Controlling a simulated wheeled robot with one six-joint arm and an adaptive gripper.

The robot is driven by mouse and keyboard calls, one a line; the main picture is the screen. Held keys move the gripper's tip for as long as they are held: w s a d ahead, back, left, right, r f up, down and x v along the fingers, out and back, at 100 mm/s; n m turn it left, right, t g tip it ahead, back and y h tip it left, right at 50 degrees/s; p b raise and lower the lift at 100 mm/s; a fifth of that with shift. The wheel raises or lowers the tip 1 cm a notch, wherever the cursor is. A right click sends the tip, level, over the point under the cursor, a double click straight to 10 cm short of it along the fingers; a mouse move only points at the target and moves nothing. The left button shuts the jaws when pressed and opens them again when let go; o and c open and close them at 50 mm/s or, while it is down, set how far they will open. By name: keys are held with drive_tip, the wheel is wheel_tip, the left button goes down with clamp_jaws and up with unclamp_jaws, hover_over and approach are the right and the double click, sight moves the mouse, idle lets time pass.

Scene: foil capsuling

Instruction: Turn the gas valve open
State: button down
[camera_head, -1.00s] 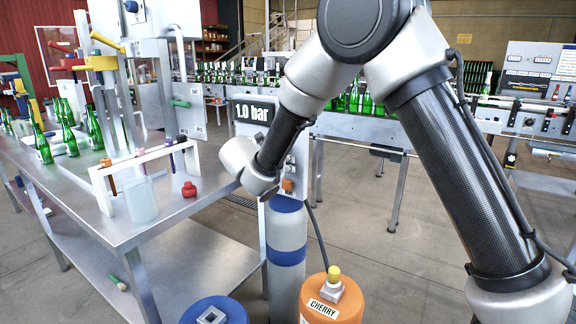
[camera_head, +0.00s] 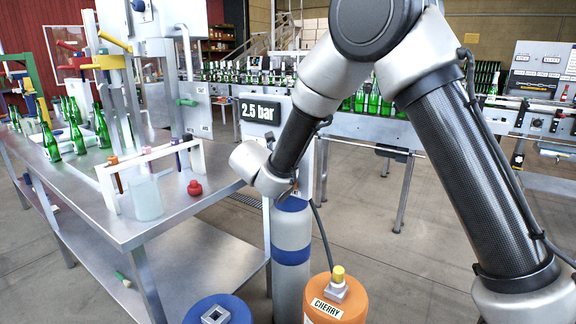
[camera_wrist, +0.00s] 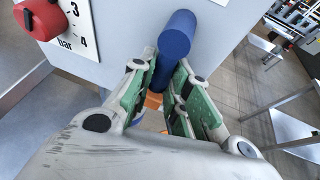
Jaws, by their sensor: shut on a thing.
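A blue cylindrical handle (camera_wrist: 175,36), which I take for the gas valve's handle, passes between the green-padded fingers of my gripper (camera_wrist: 163,84) in the wrist view. The gripper is shut on it. A small orange part shows below, between the fingers, mostly hidden. In the head view my wrist reaches the panel above the grey gas cylinder with blue bands (camera_head: 291,232); the handle and most of the fingers are hidden there. The panel's display (camera_head: 261,110) reads 2.5 bar. A red knob (camera_wrist: 42,17) with a bar scale sits at the upper left of the wrist view.
A steel table (camera_head: 185,212) on the left bears a white rack, a clear beaker (camera_head: 146,199), a red object (camera_head: 195,188) and green bottles. An orange CHERRY cylinder (camera_head: 335,300) and a blue-topped one (camera_head: 218,309) stand in front. A bottle conveyor runs behind.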

drive_tip(key=c, duration=1.6)
unclamp_jaws()
drive_tip(key=shift+c, duration=0.2)
drive_tip(key=v, duration=1.2)
